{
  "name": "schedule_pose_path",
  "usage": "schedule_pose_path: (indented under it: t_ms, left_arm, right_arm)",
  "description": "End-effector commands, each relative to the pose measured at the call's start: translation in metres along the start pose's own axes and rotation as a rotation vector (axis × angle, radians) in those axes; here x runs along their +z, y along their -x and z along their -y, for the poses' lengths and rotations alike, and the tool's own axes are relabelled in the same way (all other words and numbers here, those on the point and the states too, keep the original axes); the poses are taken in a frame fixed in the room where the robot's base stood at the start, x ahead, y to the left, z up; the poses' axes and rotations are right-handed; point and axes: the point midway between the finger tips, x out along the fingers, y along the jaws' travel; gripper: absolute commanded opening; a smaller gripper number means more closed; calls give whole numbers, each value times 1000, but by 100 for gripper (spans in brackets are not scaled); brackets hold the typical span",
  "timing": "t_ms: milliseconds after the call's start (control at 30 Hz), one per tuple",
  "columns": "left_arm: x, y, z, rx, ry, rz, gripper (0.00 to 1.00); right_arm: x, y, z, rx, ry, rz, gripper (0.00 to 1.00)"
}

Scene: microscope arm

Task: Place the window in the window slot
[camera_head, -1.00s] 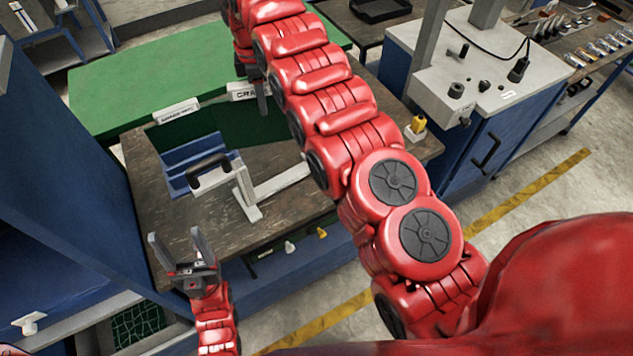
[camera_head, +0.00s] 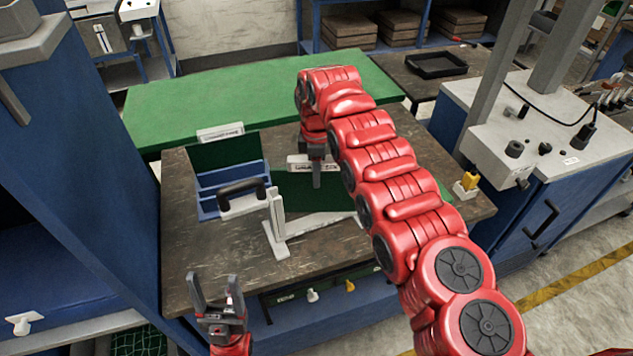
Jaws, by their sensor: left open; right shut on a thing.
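My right gripper (camera_head: 316,172) points down in front of a white label at the back of the brown bench. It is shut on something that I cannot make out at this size. The window cannot be told apart here; the red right arm hides part of this area. Two small white labels, one at the left (camera_head: 220,132) and one behind the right gripper (camera_head: 298,161), stand at the bench's back; their text is unreadable, so I cannot tell which marks the window slot. My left gripper (camera_head: 212,295) is open and empty at the bench's front left, fingers up.
A blue holder (camera_head: 212,190) with a black-handled grey piece (camera_head: 241,197) stands on the bench (camera_head: 205,265). A pale upright piece with a foot (camera_head: 277,228) is beside it. A green table (camera_head: 180,103) lies behind. The bench's front left is clear.

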Motion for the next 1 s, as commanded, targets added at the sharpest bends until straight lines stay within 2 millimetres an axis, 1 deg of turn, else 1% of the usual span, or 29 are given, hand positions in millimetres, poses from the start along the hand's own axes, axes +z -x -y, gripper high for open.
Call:
schedule_pose_path:
  t_ms: [33,100,200,433,567,600,733,767,1000]
  left_arm:
    - [-1,-7,0,0,0,0,66]
    - [-2,-12,1,0,0,0,66]
    - [-3,-15,1,0,0,0,66]
    - [-2,-13,1,0,0,0,66]
    - [-1,-8,0,0,0,0,66]
    - [-2,-9,0,0,0,0,66]
    - [-2,-10,0,0,0,0,66]
    - [-2,-10,0,0,0,0,66]
    - [-2,-10,0,0,0,0,66]
  right_arm:
    - [1,-4,1,-3,-1,0,0]
    - [-1,-17,2,-8,1,0,0]
    - [0,-31,2,-5,-1,0,0]
    - [0,-33,0,-1,-1,0,0]
    - [0,-37,0,-1,-1,0,0]
    - [0,-36,0,-2,0,0,38]
    - [0,-36,1,-2,0,0,62]
    - [0,-36,1,-2,0,0,65]
    - [0,-36,1,-2,0,1,65]
